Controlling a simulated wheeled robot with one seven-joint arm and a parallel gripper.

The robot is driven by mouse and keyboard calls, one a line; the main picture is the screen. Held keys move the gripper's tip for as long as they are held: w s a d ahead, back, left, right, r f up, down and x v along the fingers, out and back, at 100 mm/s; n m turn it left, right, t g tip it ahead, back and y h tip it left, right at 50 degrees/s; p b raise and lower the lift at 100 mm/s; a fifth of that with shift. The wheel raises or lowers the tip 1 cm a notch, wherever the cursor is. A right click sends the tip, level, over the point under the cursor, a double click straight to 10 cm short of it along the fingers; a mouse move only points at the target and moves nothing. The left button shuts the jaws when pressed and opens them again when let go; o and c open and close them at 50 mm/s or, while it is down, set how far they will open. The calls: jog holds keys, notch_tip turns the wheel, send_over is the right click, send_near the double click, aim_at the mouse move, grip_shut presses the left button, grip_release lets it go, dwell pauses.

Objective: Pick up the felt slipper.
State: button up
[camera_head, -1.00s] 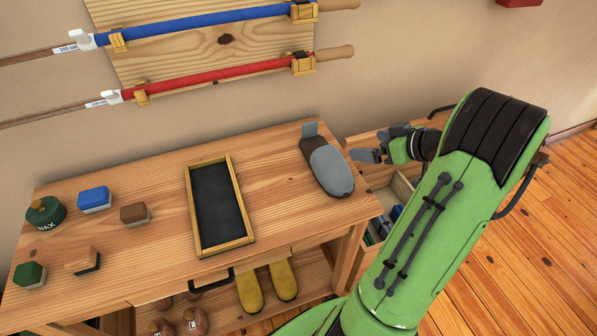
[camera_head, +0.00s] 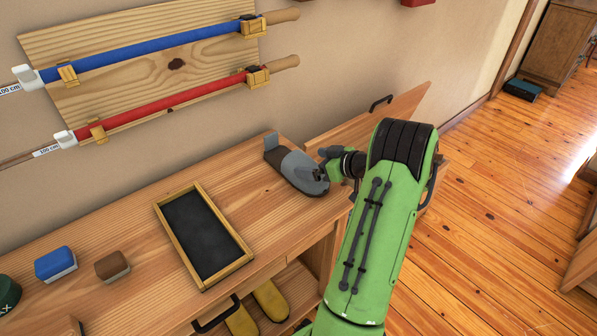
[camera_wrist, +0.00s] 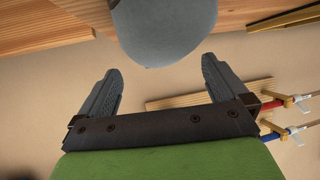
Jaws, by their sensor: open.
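The felt slipper (camera_head: 299,168) is grey with a dark sole and an upright tab at its far left end. It lies on the workbench near the right end. My gripper (camera_head: 322,166) is at its rounded toe, at the right side; the fingers partly overlap the slipper in the head view, so contact cannot be told there. In the wrist view, my gripper's two fingers (camera_wrist: 162,66) are spread wide with nothing between them. The rounded grey end of the slipper (camera_wrist: 165,30) shows just beyond the fingertips, roughly centred.
The wooden workbench (camera_head: 135,225) holds a black-lined tray (camera_head: 241,261), a blue block (camera_head: 55,262) and a brown block (camera_head: 112,266). Yellow slippers (camera_head: 268,300) sit on the shelf below. Blue and red poles (camera_head: 150,104) hang on the wall. Open floor lies right.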

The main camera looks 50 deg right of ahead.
aim_at(304, 161)
jog(key=b+x, duration=0.1)
jog(key=x, duration=0.4)
jog(key=shift+w+f, duration=0.1)
jog(key=shift+w, duration=0.2)
jog(key=shift+s, duration=0.1)
jog(key=shift+c, duration=0.3)
